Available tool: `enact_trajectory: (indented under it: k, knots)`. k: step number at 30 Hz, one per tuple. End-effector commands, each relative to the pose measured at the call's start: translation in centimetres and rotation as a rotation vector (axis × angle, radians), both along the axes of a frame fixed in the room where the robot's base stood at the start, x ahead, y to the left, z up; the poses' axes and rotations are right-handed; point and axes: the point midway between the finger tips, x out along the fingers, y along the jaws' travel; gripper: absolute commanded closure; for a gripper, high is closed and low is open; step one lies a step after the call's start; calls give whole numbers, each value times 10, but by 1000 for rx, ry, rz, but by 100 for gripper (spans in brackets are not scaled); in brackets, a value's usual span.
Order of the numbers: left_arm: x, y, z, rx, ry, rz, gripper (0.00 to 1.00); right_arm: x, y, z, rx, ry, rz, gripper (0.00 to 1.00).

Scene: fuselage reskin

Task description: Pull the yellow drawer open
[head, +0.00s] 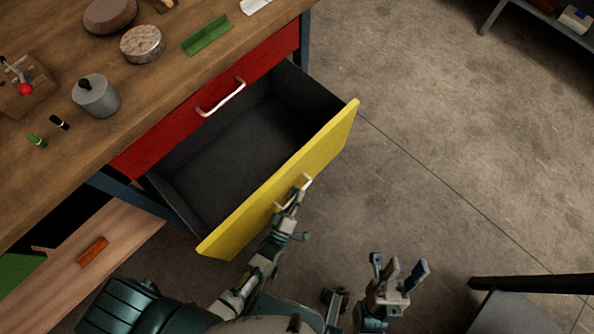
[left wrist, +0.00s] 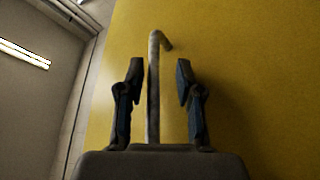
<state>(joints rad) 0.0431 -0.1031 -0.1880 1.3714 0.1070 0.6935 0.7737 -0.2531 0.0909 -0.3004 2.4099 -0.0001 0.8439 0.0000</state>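The yellow drawer (head: 325,146) stands pulled well out of the workbench, and its grey inside is empty. Its pale bar handle (head: 307,181) is on the front face, partly hidden by my left gripper (head: 290,199). In the left wrist view the handle (left wrist: 154,85) runs between the two fingers of my left gripper (left wrist: 159,85). The fingers are apart, with a gap on each side of the handle, wider on the right. My right gripper (head: 396,272) is open and empty above the floor, right of the drawer.
A shut red drawer (head: 205,108) with a white handle is above the yellow one. The wooden bench top (head: 168,75) holds a grey canister (head: 96,95), a round tin (head: 142,43) and a green bracket (head: 207,35). A wooden panel (head: 120,232) is lower left.

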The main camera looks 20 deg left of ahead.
Motion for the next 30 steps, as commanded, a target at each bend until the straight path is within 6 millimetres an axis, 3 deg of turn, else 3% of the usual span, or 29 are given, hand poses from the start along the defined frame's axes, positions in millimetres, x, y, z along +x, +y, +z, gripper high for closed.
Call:
enact_trajectory:
  k: [8,21,30]
  knots:
    - [-1,0,3,0,-8,0,63,-1,0,0,0,0,-1,60]
    - [-64,3,-13,0,-4,0,63,-1,0,1,0,-3,-1,60]
    - [-72,4,-14,0,-4,0,63,-1,0,1,0,-3,0,60]
